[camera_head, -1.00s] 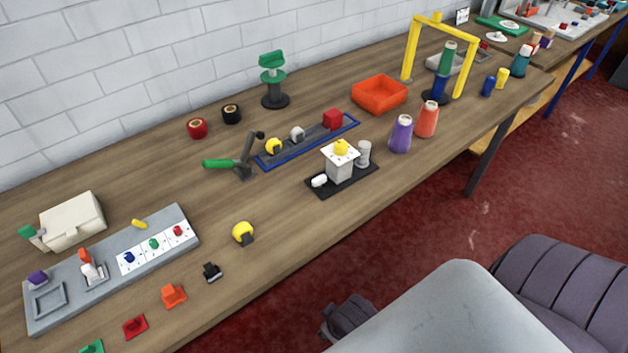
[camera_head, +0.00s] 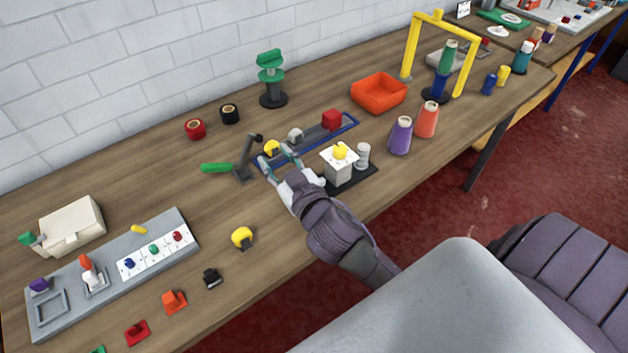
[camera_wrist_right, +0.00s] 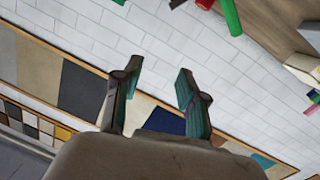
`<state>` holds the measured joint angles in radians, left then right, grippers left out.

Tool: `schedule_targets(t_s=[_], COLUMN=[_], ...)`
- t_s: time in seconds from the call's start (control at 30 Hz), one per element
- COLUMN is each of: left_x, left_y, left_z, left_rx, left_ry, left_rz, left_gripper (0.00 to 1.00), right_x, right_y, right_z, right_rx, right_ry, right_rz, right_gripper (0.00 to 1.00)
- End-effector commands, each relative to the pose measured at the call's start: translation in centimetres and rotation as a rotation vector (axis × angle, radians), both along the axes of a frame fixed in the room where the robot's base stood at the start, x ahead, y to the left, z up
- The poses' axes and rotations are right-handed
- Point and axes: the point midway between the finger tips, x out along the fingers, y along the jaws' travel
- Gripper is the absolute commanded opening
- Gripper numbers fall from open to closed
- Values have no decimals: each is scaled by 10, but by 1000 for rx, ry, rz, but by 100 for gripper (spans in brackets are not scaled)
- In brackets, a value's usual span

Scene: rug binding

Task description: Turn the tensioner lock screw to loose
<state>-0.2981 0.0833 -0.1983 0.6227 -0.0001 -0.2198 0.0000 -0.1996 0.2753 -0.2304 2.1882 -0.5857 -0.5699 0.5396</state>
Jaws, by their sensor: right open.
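A white block with a yellow knob (camera_head: 340,151) on its top plate stands on a black base (camera_head: 352,179) near the table's front edge. It looks like the tensioner with its lock screw, but I cannot be sure. My right gripper (camera_head: 277,157) is open and empty, left of this block, in front of the blue-framed strip (camera_head: 340,131). A yellow ball-shaped part on that strip shows just beyond the fingertips. In the right wrist view the two fingers (camera_wrist_right: 159,72) are apart with nothing between them. My left gripper is out of view.
A green-handled lever (camera_head: 240,165) stands left of my right gripper. A grey cylinder (camera_head: 362,155) is beside the white block. Purple (camera_head: 400,136) and orange (camera_head: 427,120) cones stand to the right, an orange tray (camera_head: 379,97) behind.

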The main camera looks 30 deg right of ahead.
Motion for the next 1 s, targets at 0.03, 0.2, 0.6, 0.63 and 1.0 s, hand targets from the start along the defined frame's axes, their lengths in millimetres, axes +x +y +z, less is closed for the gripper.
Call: schedule_targets(t_s=[0.03, 0.2, 0.6, 0.63, 1.0], left_x=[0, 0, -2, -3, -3], left_y=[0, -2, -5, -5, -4], left_z=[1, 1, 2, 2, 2], left_rx=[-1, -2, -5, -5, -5], left_ry=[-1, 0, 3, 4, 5], left_rz=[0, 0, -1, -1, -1], left_gripper=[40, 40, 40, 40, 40], right_x=[16, 25, 18, 20, 17], right_y=[15, 101, 94, 73, -94], right_z=[36, 117, -8, -16, -11], right_rx=[-34, -201, -904, -939, -1024], right_ry=[-148, -530, 220, 343, 1238], right_rz=[82, 542, 1483, 1480, 1149], right_gripper=[42, 42, 42, 42, 42])
